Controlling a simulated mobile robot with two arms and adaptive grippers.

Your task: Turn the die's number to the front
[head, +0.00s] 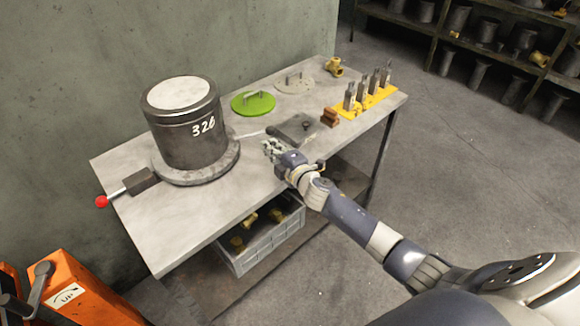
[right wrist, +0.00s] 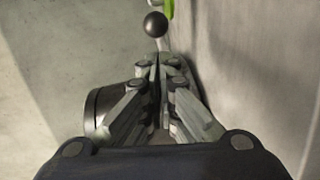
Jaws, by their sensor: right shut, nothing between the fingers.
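The die (head: 187,135) is a dark grey upright cylinder with a pale top, and the white number 326 is on its side towards the right of the head view. It stands on a round grey base (head: 225,168) on the metal table. Its dark side also shows at the left of the right wrist view (right wrist: 98,112). My right gripper (head: 270,148) is shut and empty, to the right of the die and apart from it. In the right wrist view its fingertips (right wrist: 159,62) meet just below a black ball knob (right wrist: 155,24). My left gripper is not in view.
A lever with a red knob (head: 101,201) sticks out left of the base. A green disc (head: 253,103), a dark plate (head: 296,127) and a yellow rack (head: 368,102) occupy the table's right half. A grey crate (head: 262,246) sits below. The table's front left is clear.

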